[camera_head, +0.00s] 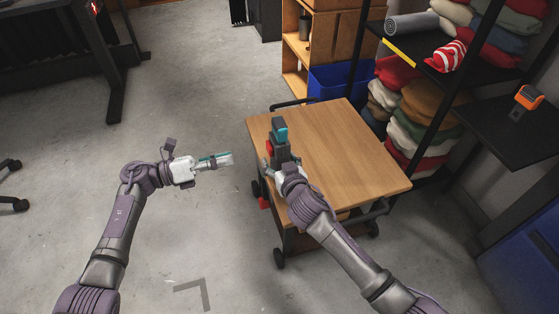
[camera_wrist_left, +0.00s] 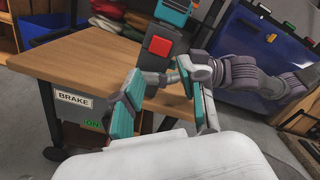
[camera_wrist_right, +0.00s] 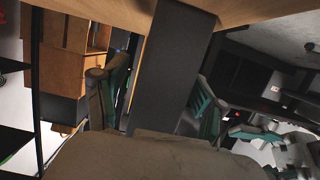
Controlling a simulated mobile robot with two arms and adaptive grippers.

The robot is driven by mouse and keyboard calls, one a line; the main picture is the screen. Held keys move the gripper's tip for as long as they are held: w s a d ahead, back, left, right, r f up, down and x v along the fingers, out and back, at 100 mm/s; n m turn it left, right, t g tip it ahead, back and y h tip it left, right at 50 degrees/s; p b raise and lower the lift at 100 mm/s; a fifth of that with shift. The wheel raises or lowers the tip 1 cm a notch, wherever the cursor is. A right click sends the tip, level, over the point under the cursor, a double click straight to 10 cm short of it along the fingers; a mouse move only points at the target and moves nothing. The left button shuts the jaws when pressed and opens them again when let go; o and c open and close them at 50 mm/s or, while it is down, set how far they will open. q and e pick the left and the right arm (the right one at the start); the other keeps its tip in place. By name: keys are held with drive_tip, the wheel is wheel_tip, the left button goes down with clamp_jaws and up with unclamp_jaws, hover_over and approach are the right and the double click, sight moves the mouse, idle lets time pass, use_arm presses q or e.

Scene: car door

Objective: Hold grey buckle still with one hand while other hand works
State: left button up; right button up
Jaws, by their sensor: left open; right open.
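The grey buckle (camera_head: 277,155) is a dark block with a red button, above the left edge of the wooden cart. In the left wrist view the buckle (camera_wrist_left: 156,62) shows its red button beyond the fingertips. My right gripper (camera_head: 281,140) is at the buckle and partly hides it. In the right wrist view a dark grey panel of the buckle (camera_wrist_right: 172,70) runs between the open fingers of that gripper (camera_wrist_right: 158,95); contact cannot be told. My left gripper (camera_head: 224,160) is open and empty, left of the buckle and apart from it, pointing toward it.
The wooden cart top (camera_head: 350,155) is bare. A label reading BRAKE (camera_wrist_left: 75,99) is on its side. A blue bin (camera_head: 338,80) and a shelf with folded cloths (camera_head: 425,105) stand behind and right. Open floor (camera_head: 200,90) lies left.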

clamp_jaws()
use_arm(q)
clamp_jaws()
idle(1.4)
